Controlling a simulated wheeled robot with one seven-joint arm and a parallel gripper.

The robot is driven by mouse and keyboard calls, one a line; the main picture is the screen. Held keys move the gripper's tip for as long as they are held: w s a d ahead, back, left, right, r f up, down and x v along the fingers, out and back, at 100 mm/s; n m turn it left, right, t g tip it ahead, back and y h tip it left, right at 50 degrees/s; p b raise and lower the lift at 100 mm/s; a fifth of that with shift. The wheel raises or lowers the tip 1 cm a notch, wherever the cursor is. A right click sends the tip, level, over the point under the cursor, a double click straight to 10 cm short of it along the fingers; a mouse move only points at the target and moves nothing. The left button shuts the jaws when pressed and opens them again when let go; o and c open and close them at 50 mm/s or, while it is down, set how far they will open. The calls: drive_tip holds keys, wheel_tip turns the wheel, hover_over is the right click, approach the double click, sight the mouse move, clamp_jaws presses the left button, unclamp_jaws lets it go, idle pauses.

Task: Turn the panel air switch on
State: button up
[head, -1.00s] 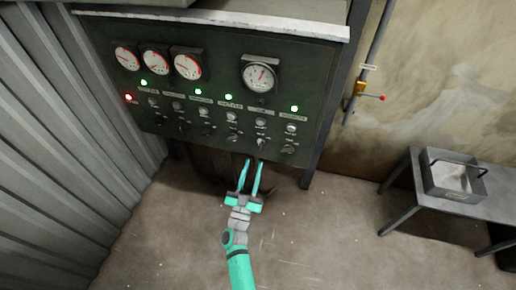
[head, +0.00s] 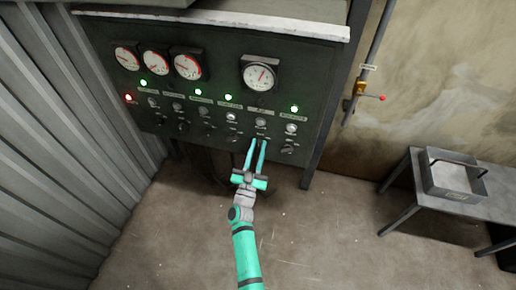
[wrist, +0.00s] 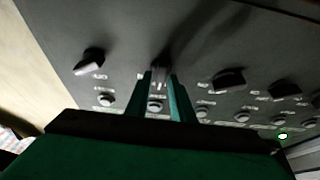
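The control panel (head: 215,75) is dark green with dials, lamps, buttons and a lower row of black rotary switches. My gripper (head: 258,142) is at the panel's lower edge, below the button (head: 261,122) in the column whose small label looks like AIR. The air switch (wrist: 160,72) shows in the wrist view between the two green fingertips. The fingers stand apart on either side of it, and I cannot tell whether they touch it. In the head view the fingers cover most of this switch. No lit lamp shows above this column.
Neighbouring switches stand close on both sides, one at the left (wrist: 90,62) and one at the right (wrist: 228,80) in the wrist view. Green lamps (head: 228,97) and a red lamp (head: 128,97) are lit. A metal table (head: 480,205) with a tray stands at right.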

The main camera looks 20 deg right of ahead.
drive_tip(key=shift+f+m, duration=0.1)
drive_tip(key=shift+m, duration=0.3)
clamp_jaws()
drive_tip(key=m+g+h, duration=0.1)
drive_tip(key=m, duration=0.2)
drive_tip(key=m+g+h, duration=0.1)
drive_tip(key=m+g, duration=0.1)
drive_tip(key=m, duration=0.2)
drive_tip(key=shift+m+h, duration=0.3)
drive_tip(key=shift+h, duration=0.1)
drive_tip(key=m+g, duration=0.2)
drive_tip(key=m, duration=0.2)
drive_tip(key=m+g+h, duration=0.1)
drive_tip(key=m+g, duration=0.1)
drive_tip(key=m, duration=0.1)
drive_tip(key=shift+s+d+f+m, duration=0.15)
drive_tip(key=shift+m, duration=0.25)
drive_tip(key=o, duration=0.7)
unclamp_jaws()
